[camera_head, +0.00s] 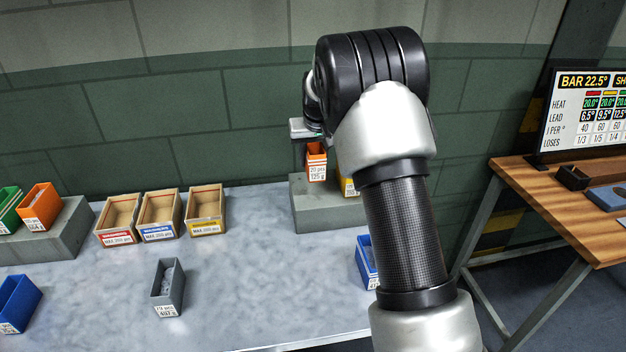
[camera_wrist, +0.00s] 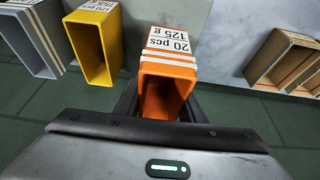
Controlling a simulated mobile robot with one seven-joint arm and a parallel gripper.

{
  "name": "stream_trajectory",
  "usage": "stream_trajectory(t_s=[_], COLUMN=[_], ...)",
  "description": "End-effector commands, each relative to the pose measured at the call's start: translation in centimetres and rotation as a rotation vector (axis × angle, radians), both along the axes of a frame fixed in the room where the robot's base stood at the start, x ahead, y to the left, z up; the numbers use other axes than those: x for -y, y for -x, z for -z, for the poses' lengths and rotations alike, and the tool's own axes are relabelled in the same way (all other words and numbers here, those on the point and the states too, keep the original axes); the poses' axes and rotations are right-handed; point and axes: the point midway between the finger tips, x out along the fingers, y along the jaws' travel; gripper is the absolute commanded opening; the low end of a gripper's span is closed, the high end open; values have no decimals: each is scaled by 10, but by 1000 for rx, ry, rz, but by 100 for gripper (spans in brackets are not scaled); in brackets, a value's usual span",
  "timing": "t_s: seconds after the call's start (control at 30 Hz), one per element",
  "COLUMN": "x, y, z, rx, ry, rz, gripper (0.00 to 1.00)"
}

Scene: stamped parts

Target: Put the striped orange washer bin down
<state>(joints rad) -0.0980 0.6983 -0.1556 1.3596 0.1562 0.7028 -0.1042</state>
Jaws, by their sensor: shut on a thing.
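The striped orange washer bin (camera_head: 316,165) is at the grey raised block, with white stripes and a label reading 20 pcs, 125 g. In the wrist view, the bin (camera_wrist: 168,68) sits between the dark fingers of my gripper (camera_wrist: 160,105), which is shut on it. In the head view my gripper (camera_head: 311,139) is above the bin and partly hidden by my arm. I cannot tell whether the bin's bottom touches the block (camera_head: 325,214).
A yellow bin (camera_head: 348,187) stands right beside the held bin; a grey bin (camera_wrist: 32,40) is beyond it in the wrist view. Wooden trays (camera_head: 160,215), a grey bin (camera_head: 168,287) and blue bins (camera_head: 366,262) stand on the table (camera_head: 260,270). Another orange bin (camera_head: 40,204) is far left.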

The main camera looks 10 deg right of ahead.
Motion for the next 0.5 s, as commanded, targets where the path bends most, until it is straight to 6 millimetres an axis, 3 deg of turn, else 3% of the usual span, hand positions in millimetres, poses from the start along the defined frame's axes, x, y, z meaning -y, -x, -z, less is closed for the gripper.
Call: stream_trajectory(t_s=[0.5], x=[0], y=[0], z=[66], rx=[1], ry=[0], rz=[0], gripper=[13])
